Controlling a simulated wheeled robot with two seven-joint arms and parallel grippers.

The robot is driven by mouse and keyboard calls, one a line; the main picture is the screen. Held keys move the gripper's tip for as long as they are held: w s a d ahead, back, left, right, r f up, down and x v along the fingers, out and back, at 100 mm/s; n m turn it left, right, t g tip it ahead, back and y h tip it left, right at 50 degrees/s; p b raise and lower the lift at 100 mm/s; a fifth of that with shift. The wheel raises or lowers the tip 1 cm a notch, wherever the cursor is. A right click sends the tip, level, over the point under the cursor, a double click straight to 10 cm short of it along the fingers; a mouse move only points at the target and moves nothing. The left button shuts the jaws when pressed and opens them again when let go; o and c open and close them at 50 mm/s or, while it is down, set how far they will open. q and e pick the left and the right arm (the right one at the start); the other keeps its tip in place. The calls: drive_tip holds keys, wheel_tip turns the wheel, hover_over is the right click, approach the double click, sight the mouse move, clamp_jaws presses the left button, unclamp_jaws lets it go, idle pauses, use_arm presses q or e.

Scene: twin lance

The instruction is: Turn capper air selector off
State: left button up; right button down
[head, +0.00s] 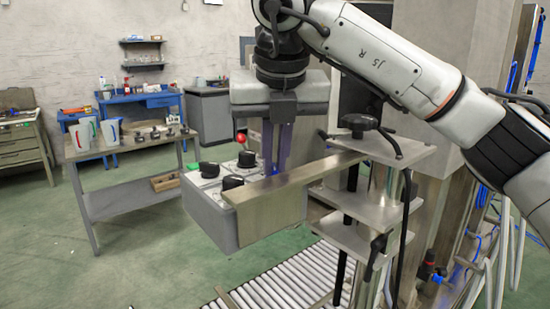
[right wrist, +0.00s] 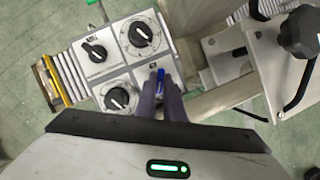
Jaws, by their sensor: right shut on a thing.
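The grey control box (head: 210,212) carries several black rotary selectors on pale plates. They also show in the right wrist view, including a large dial (right wrist: 140,34), a small knob (right wrist: 95,52) and a lower dial (right wrist: 117,98). My right gripper (head: 272,172) reaches down over the box's right part, its dark purple fingers (right wrist: 160,92) close together. They are shut on a small blue handle (right wrist: 160,74), whose tip shows between the fingertips. I cannot read the labels, so I cannot tell which selector is the capper air one. My left gripper is not in view.
A metal bar (head: 290,182) runs across the box's front, close to the fingers. A red ball knob (head: 241,138) stands behind. A bracket with a black clamp knob (head: 357,122) is at the right. A roller conveyor (head: 285,284) lies below. A bench (head: 130,192) stands left.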

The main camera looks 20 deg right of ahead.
idle(0.3)
drive_tip(key=c, duration=1.9)
unclamp_jaws()
drive_tip(key=shift+o, duration=0.2)
drive_tip(key=v, duration=1)
drive_tip(key=shift+r+p, duration=0.2)
drive_tip(key=shift+p, duration=0.25)
